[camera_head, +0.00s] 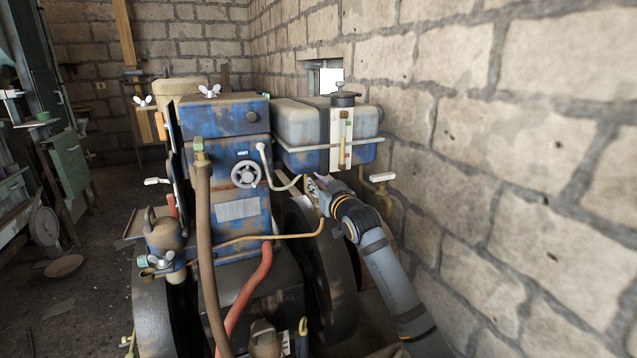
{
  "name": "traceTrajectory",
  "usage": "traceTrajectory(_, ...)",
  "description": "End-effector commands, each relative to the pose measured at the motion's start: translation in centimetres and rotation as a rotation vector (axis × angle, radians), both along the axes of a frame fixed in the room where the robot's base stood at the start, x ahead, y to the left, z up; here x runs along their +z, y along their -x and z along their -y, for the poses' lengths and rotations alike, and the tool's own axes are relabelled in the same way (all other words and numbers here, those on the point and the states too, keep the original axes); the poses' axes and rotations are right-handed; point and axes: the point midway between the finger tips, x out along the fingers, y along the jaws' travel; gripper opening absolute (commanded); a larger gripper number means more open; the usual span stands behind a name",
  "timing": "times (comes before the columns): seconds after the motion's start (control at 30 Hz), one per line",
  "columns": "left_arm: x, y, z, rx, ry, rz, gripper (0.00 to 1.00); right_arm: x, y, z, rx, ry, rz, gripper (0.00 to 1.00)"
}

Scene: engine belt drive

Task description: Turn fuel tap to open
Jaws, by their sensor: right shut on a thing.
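The blue and grey fuel tank (298,128) sits at the upper right of the blue engine (222,150). The small brass-coloured fuel tap (308,188) is under the tank, where a thin fuel pipe (285,236) comes up to it. My right gripper (315,184) reaches in from the lower right and is shut on the fuel tap. The gripper hides much of the tap, so its handle angle cannot be told. My left gripper is not in view.
A stone block wall (530,150) runs close along the right side of my right arm. A dark wheel (335,280) lies below the gripper. A red hose (248,295) and a brown hose (205,250) hang in front of the engine. A workbench stands at far left.

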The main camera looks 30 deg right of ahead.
Motion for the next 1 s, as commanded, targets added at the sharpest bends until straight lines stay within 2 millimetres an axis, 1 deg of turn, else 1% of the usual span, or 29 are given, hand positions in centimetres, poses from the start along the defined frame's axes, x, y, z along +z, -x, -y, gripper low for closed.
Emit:
traceTrajectory(0.23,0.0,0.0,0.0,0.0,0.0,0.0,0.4,-0.1,0.0,0.0,0.0,-0.001,-0.001,0.0)
traceTrajectory(0.27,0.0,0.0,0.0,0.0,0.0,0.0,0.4,-0.1,0.0,0.0,0.0,-0.001,-0.001,0.23)
traceTrajectory(0.4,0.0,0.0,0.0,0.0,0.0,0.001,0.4,-0.1,0.0,0.0,0.0,-0.001,-0.001,0.42)
traceTrajectory(0.43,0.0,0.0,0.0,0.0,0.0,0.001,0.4,-0.1,0.0,0.0,0.0,-0.001,-0.001,0.43)
traceTrajectory(0.67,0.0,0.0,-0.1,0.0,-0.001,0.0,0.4,0.0,0.0,0.0,0.0,-0.001,-0.001,0.43)
traceTrajectory(0.77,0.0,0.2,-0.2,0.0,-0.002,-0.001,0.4,-0.1,0.4,0.0,-0.001,0.002,-0.001,0.43)
traceTrajectory(0.87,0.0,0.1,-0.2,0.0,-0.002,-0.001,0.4,-0.1,1.8,0.0,-0.002,0.005,-0.001,0.43)
traceTrajectory(0.97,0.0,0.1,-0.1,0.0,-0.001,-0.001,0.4,-0.2,4.3,0.0,-0.003,0.011,-0.003,0.43)
traceTrajectory(1.0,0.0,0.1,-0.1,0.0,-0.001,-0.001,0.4,-0.2,5.5,-0.1,-0.001,0.012,-0.002,0.43)
